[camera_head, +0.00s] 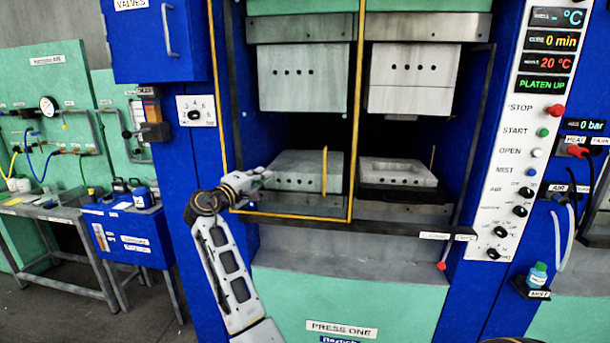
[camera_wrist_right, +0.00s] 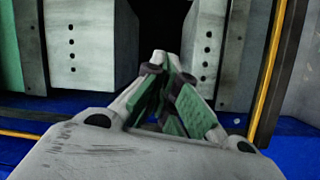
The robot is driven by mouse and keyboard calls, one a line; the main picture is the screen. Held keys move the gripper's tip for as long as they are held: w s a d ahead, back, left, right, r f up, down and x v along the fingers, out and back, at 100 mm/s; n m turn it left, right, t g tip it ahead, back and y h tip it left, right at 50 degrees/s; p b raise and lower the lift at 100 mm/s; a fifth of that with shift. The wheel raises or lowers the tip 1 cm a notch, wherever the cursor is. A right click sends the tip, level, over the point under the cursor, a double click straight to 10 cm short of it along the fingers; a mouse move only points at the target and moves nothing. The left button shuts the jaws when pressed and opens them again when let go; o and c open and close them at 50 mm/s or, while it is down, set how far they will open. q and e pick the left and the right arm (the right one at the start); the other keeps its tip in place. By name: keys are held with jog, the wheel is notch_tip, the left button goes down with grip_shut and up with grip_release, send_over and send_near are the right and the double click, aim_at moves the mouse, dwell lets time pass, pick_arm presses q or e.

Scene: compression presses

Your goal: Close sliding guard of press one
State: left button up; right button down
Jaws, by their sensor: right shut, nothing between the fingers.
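Press one, labelled in the head view (camera_head: 341,329), has a yellow-framed sliding guard (camera_head: 355,110) across the left half of its opening. The right half is uncovered. A short yellow upright bar (camera_head: 325,171) stands near the guard's right edge. My right gripper (camera_head: 266,175) is at the lower left of the guard's frame, left of that bar and apart from it. Its fingers are shut and empty in the wrist view (camera_wrist_right: 172,95). A yellow bar (camera_wrist_right: 266,75) runs to the right of the fingers there. I cannot tell whether the gripper touches the guard. My left gripper is out of view.
Upper platens (camera_head: 412,80) hang raised above lower mould blocks (camera_head: 398,171). A control panel (camera_head: 520,150) reading PLATEN UP is on the right. A red-tipped lever (camera_head: 441,265) juts out below the opening. A side bench (camera_head: 55,212) stands at far left.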

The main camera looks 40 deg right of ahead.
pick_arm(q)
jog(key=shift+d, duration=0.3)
pick_arm(e)
jog(key=s+g, duration=0.3)
jog(key=s+d+f+g, duration=0.1)
jog(key=s, duration=0.1)
jog(key=shift+d+f, duration=0.1)
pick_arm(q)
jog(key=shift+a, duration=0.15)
pick_arm(e)
jog(key=shift+d, duration=0.15)
